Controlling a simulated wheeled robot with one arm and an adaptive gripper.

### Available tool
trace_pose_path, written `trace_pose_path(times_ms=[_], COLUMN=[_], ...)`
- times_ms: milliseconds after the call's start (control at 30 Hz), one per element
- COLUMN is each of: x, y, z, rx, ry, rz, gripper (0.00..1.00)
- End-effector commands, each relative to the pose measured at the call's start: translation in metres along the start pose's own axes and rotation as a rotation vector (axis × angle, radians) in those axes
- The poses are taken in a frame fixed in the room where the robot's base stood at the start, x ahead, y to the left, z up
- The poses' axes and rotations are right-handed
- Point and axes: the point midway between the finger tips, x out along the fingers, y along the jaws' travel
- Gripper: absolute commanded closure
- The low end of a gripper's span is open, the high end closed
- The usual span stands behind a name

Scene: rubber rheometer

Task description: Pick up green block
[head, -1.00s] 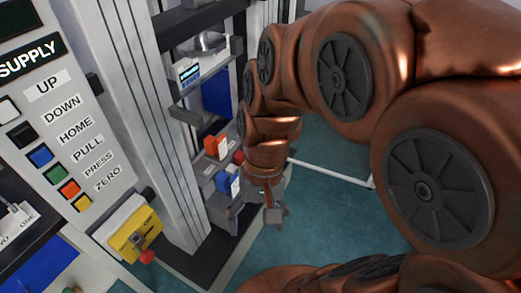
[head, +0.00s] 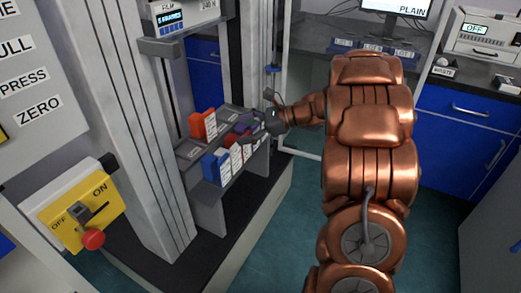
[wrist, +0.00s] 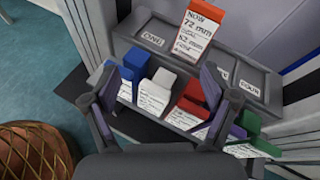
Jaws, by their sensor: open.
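The green block (wrist: 237,132) stands at the lower right of the block row in the wrist view, just right of my gripper's right finger. Only its top shows clearly, above a white printed card. I cannot make it out in the head view, where my gripper is in the way. My gripper (wrist: 160,84) is open and empty, its two fingers spread above the row. The white and red blocks show between the fingers. In the head view my gripper (head: 268,118) hangs at the right end of the rack.
In the wrist view, a blue block (wrist: 134,62), a white block (wrist: 163,78), a red block (wrist: 192,96) and a purple block (wrist: 249,121) are close neighbours. An orange block (wrist: 204,24) stands on the grey rack (wrist: 150,38) behind. Machine columns (head: 150,120) stand left of the rack.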

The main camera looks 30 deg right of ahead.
Motion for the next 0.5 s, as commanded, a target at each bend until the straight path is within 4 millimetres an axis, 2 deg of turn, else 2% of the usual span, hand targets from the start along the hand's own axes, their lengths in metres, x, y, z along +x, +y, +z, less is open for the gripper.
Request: trace_pose_path(times_ms=[33,200,300,400,500], x=[-0.006,-0.043,-0.066,-0.083,-0.095], y=[-0.017,-0.072,-0.093,-0.107,-0.115], z=[-0.037,-0.099,-0.126,-0.144,-0.152], rx=[0.051,0.18,0.232,0.264,0.281], ry=[-0.034,-0.16,-0.223,-0.269,-0.296], rz=[-0.063,-0.245,-0.326,-0.382,-0.414], gripper=[0.15,0.15,0.15,0.15,0.15])
